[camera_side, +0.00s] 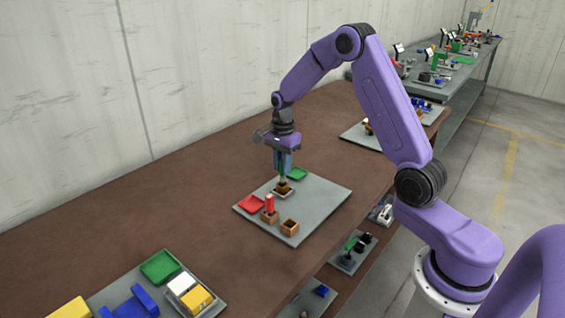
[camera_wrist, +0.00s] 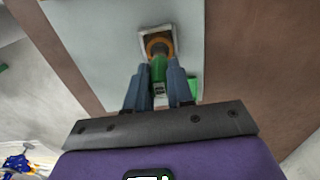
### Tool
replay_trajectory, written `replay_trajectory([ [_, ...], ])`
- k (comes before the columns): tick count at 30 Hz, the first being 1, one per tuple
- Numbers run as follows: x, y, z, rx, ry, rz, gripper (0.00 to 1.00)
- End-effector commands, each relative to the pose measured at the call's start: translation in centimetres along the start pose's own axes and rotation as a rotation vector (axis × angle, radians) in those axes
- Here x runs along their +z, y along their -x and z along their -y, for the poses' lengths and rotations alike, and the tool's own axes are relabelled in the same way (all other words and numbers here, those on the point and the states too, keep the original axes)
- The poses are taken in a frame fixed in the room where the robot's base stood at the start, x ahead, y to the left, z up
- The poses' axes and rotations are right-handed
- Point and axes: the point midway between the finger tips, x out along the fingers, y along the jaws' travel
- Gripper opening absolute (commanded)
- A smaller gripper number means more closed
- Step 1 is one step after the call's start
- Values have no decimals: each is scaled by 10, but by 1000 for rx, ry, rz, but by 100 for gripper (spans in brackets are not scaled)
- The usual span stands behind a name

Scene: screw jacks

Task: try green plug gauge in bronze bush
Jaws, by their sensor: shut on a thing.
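My gripper (camera_side: 283,160) points down over the grey board. Its blue fingers are shut on the green plug gauge (camera_wrist: 158,70), which is upright between them. The bronze bush (camera_wrist: 160,44) shows in the wrist view as an orange-brown ring in a pale square holder, at the gauge's lower end. In the side view the bush (camera_side: 283,188) is a small brown shape directly below the gauge. The gauge overlaps the bush's bore in the wrist view. I cannot tell whether its tip is inside the bore or just above it.
On the grey board (camera_side: 325,195) are a red tray (camera_side: 250,204), a green tray (camera_side: 298,174), a brown block holding a red plug (camera_side: 269,202), and an open brown block (camera_side: 289,226). Another board with coloured parts lies at the front left. The brown table between is clear.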

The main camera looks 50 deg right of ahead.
Motion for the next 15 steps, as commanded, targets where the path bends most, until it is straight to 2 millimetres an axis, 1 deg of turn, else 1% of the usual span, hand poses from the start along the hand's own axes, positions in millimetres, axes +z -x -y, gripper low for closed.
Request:
replay_trajectory([
  [8, 0, -6, 0, 1, 0, 0, 0],
  [15, 0, -6, 0, 0, 0, 0, 0],
])
